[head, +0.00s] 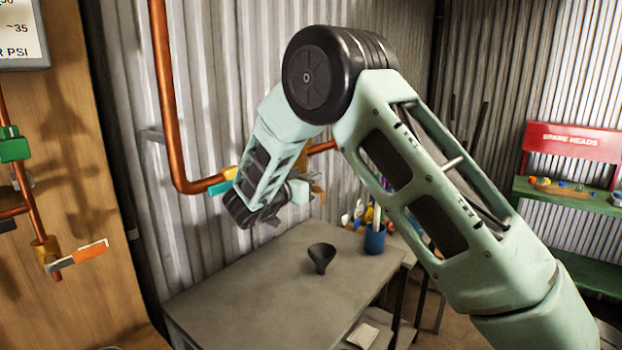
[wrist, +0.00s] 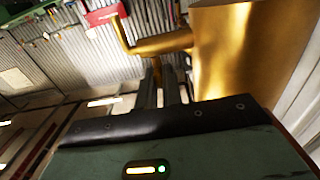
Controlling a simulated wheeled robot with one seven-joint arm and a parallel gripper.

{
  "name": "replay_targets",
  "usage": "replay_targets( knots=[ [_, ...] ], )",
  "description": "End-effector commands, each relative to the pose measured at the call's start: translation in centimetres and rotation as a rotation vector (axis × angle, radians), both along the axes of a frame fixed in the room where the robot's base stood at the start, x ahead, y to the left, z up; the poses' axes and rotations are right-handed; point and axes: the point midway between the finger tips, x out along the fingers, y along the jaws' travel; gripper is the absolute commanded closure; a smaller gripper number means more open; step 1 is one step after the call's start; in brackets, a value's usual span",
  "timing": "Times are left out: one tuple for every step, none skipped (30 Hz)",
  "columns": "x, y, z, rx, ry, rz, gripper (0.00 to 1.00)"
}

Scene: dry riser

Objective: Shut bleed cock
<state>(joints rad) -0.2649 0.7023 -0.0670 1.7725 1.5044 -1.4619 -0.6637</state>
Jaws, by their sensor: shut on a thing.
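The bleed cock is a shiny brass fitting with a broad body (wrist: 235,55) at the right of the wrist view and a bent spout reaching left. In the head view, part of its brass (head: 317,187) shows just past my gripper, on the copper pipe line by the corrugated wall. My gripper (wrist: 160,85) is shut on a narrow brass piece under the spout, which looks like the cock's handle. The fingers hide most of that piece, so its angle is unclear. In the head view my wrist covers much of the fitting.
A grey table (head: 255,285) below carries a dark funnel (head: 321,257) and a blue cup (head: 374,240) of tools. A copper pipe (head: 165,90) runs down the wall. A wooden board (head: 75,180) at left carries a green valve (head: 14,146) and an orange-handled valve (head: 85,256).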

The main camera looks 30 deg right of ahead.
Motion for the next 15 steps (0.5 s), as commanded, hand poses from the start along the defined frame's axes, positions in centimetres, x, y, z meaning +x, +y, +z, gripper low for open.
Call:
replay_targets(
  knots=[
    [0.08,-0.04,0.29,-0.003,-0.005,0.000,1.00],
    [0.08,-0.04,0.29,-0.003,-0.006,0.000,1.00],
    [0.08,-0.05,0.30,-0.003,-0.006,0.000,1.00],
    [0.08,-0.05,0.31,-0.003,-0.006,0.000,1.00],
    [0.08,-0.06,0.31,-0.003,-0.006,0.000,1.00],
    [0.08,-0.06,0.32,-0.003,-0.006,0.000,1.00],
    [0.09,-0.07,0.32,-0.003,-0.006,0.000,0.84],
    [0.09,-0.07,0.31,-0.003,-0.006,0.000,0.76],
    [0.07,-0.06,0.29,-0.003,-0.006,0.000,0.71],
    [0.06,-0.06,0.27,-0.002,-0.006,0.000,0.71],
    [0.06,-0.06,0.25,-0.002,-0.005,0.000,0.71],
    [0.06,-0.07,0.22,-0.002,-0.005,0.000,0.71],
    [0.05,-0.06,0.21,-0.002,-0.005,0.000,0.71],
    [0.04,-0.06,0.19,-0.002,-0.004,0.000,0.71],
    [0.04,-0.06,0.18,-0.002,-0.004,0.000,0.71]
  ],
)
